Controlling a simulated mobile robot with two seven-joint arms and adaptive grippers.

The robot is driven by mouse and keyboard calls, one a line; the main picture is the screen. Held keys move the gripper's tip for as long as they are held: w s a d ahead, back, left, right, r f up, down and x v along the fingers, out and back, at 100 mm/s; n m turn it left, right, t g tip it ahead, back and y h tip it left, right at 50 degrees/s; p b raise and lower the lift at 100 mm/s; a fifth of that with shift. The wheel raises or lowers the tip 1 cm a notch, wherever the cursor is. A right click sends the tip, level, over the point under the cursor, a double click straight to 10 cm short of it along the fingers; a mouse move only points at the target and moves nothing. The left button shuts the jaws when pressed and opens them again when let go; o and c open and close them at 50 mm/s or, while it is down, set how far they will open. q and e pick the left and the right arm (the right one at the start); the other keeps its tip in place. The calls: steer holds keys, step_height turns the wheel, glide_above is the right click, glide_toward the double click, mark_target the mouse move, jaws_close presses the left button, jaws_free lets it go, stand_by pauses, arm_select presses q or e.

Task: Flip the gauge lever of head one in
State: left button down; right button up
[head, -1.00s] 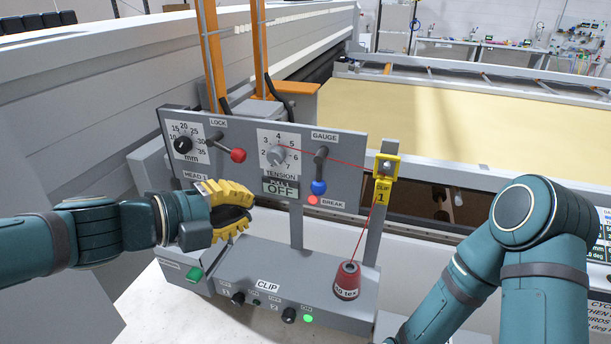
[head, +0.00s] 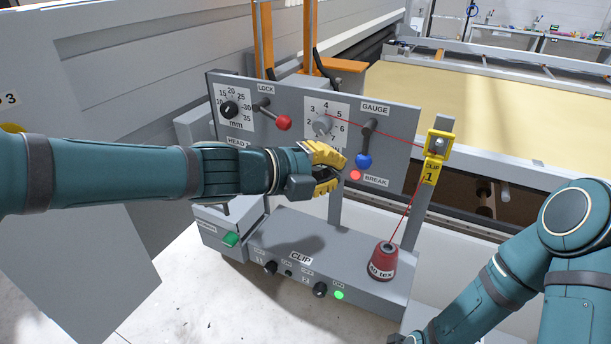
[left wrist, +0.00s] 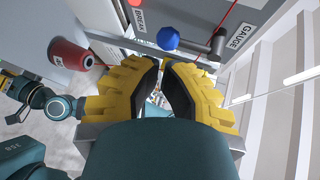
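The gauge lever is a dark arm under the GAUGE label on the grey panel (head: 395,150). It hangs down, ending in a blue knob (head: 363,160). The knob also shows in the left wrist view (left wrist: 168,38), just beyond the fingertips. My left gripper (head: 342,170) has yellow fingers with dark pads. It is in front of the panel, just left of and slightly below the knob, apparently not touching it. In the left wrist view its fingertips (left wrist: 162,62) have a narrow gap with nothing held between them.
A red thread runs from the tension dial (head: 323,125) to the yellow clip (head: 437,158) and down to the red cone (head: 382,261). The red-knobbed LOCK lever (head: 283,122) is left of the dial. A red BREAK light (head: 355,175) sits below the blue knob.

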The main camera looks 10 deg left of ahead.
mark_target(366, 163)
arm_select(q)
steer(key=shift+r+x, duration=0.2)
steer(key=shift+x, duration=0.6)
steer(key=shift+r+x, duration=0.15)
steer(key=shift+x, duration=0.65)
steer(key=shift+r+x, duration=0.2)
steer(key=shift+x, duration=0.65)
arm_select(e)
steer(key=shift+f, duration=0.5)
arm_select(q)
steer(key=shift+w+d+b, duration=0.1)
steer(key=shift+d+b, duration=0.05)
steer(key=shift+b, duration=0.15)
arm_select(e)
steer(key=shift+f, duration=0.1)
arm_select(q)
steer(key=shift+d+n+b, duration=0.1)
steer(key=shift+n+b, duration=0.2)
steer(key=shift+b, duration=0.15)
arm_select(e)
steer(key=shift+f, duration=0.5)
